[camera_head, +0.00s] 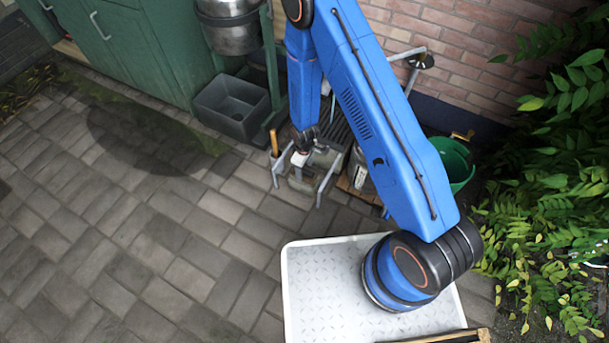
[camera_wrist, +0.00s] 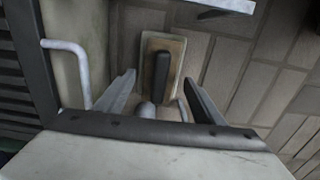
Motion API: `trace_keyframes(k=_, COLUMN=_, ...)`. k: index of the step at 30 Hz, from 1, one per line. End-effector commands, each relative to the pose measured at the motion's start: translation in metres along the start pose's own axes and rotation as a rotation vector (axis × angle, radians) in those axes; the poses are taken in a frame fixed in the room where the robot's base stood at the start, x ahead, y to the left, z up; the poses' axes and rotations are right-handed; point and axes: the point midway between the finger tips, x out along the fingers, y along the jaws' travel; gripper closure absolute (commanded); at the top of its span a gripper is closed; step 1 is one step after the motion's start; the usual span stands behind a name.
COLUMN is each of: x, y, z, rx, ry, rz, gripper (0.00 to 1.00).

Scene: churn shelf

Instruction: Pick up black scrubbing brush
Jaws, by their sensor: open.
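My gripper (camera_wrist: 159,80) is open, with one finger on each side of the wrist view. In that view a dark oblong piece (camera_wrist: 161,72) lies on a tan rectangular block (camera_wrist: 178,48), framed between the fingers. I cannot tell for sure that this is the black scrubbing brush; no bristles show. In the head view my gripper (camera_head: 298,188) hangs low beside the rack by the brick wall. The block is not clear in the head view, and nothing is seen held.
A pale bent metal bar (camera_wrist: 68,47) stands left of the fingers in the wrist view. A grey bin (camera_head: 232,108), a green bucket (camera_head: 457,165) and a green cabinet (camera_head: 120,45) are nearby. Leafy plants (camera_head: 560,190) fill the right. Paving (camera_head: 130,230) at left is clear.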

Motion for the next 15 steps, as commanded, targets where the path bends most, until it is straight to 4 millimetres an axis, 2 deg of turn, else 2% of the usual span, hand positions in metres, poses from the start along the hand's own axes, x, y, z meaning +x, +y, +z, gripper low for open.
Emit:
trace_keyframes(k=9, x=0.038, y=0.0, z=0.001, rx=0.0, ry=-0.001, rz=-0.001, gripper=0.38)
trace_keyframes(k=15, x=0.041, y=0.001, z=0.001, rx=0.0, ry=0.0, rz=0.0, gripper=0.38)
